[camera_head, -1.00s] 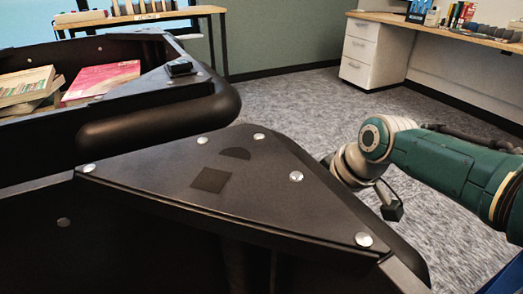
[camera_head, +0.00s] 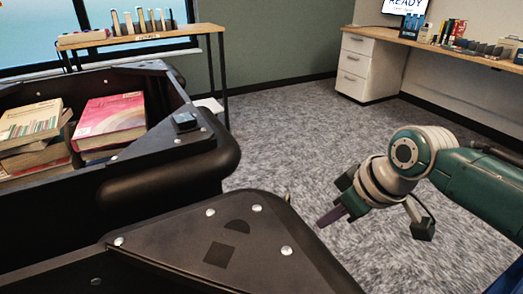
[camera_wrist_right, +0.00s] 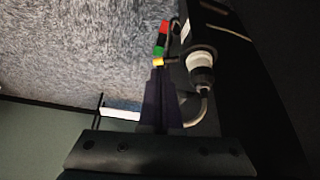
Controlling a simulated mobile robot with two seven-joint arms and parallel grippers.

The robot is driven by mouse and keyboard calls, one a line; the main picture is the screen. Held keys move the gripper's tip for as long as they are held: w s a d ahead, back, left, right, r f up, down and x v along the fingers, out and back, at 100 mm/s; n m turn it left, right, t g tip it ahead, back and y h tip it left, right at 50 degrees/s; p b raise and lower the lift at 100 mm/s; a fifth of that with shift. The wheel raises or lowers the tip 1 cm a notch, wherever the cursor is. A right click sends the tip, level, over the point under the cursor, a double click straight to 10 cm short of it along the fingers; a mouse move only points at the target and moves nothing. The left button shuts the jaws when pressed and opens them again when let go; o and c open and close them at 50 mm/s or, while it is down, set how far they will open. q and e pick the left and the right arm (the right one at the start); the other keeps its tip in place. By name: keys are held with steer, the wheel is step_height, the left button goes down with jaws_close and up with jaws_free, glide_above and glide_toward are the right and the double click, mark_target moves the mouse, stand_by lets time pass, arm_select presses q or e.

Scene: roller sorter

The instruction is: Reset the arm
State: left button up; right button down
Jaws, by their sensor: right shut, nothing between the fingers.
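My right arm is green and white and comes in from the right in the head view. My right gripper (camera_head: 326,221) points down and left over the carpet, just right of the black sorter's corner. Its dark purple fingers are together and hold nothing. In the right wrist view the closed fingers (camera_wrist_right: 160,75) point up the picture. My left gripper is not in view.
The black sorter corner panel (camera_head: 190,245) is close to the fingers' left. A black bin (camera_head: 95,168) with several books stands behind it. A drawer cabinet (camera_head: 368,65) under a desk is at the back right. Carpet (camera_head: 290,130) between them is open.

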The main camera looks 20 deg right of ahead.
steer(key=shift+s+r, duration=0.15)
steer(key=shift+r, duration=0.15)
